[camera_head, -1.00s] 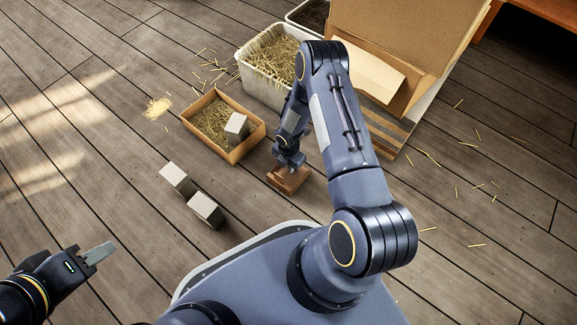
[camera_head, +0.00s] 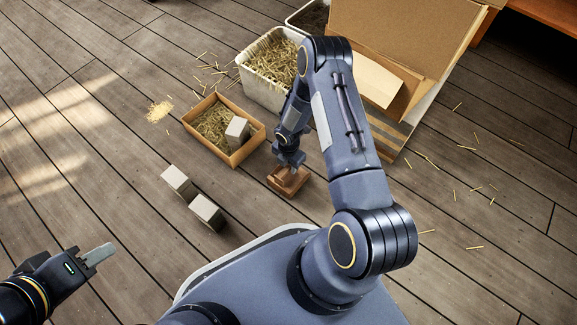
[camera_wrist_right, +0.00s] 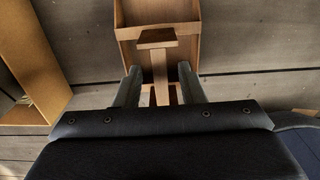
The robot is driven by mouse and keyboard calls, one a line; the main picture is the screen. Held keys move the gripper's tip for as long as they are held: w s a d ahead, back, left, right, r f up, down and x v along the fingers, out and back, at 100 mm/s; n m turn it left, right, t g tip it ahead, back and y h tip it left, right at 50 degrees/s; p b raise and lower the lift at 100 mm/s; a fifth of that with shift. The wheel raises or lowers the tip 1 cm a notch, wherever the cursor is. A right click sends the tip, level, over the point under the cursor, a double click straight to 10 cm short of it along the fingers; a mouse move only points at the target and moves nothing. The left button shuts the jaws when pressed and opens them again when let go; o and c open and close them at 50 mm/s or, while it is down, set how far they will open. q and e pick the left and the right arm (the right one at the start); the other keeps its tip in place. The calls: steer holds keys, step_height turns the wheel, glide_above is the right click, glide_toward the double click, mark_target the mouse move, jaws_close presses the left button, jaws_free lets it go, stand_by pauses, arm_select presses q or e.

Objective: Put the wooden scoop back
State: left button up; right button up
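The brown wooden scoop (camera_head: 289,181) is on the plank floor right of the straw box, under my right gripper (camera_head: 291,164). In the right wrist view its flat-topped handle (camera_wrist_right: 157,40) stands out before a shallow wooden tray-like body. My right gripper (camera_wrist_right: 159,88) has its two fingers apart on either side of the narrow wooden stem, with gaps visible; contact is not seen. My left gripper (camera_head: 100,254) is low at the left, over bare floor, away from the scoop; its finger gap cannot be made out.
A wooden box (camera_head: 212,133) holds straw and a grey block (camera_head: 237,130). Two more grey blocks (camera_head: 178,181) (camera_head: 207,212) are on the floor. A white straw bin (camera_head: 262,88) and a cardboard box (camera_head: 405,40) stand behind.

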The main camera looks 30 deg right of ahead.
steer(key=s+d+r+m+t+p, duration=0.15)
steer(key=r+m, duration=0.45)
steer(key=r, duration=1.3)
steer(key=s+r+m+t+p, duration=0.2)
steer(key=r+m, duration=0.5)
steer(key=r, duration=1.2)
steer(key=s+a+r+m+y, duration=0.1)
steer(key=s+a+r+m, duration=0.1)
steer(key=s, duration=0.4)
steer(key=s+a+r+m+t+y, duration=0.1)
steer(key=s+a+r+m, duration=0.2)
steer(key=s+r+m, duration=0.2)
steer(key=s+a+r+m+t+y, duration=0.1)
steer(key=s+a+r+m, duration=0.2)
steer(key=s, duration=0.4)
steer(key=shift+s+r+m+y, duration=0.2)
steer(key=shift+r+m+y, duration=0.2)
steer(key=shift+m, duration=0.2)
step_height(320, 180, up, 38)
steer(key=p, duration=3.7)
steer(key=shift+f, duration=0.15)
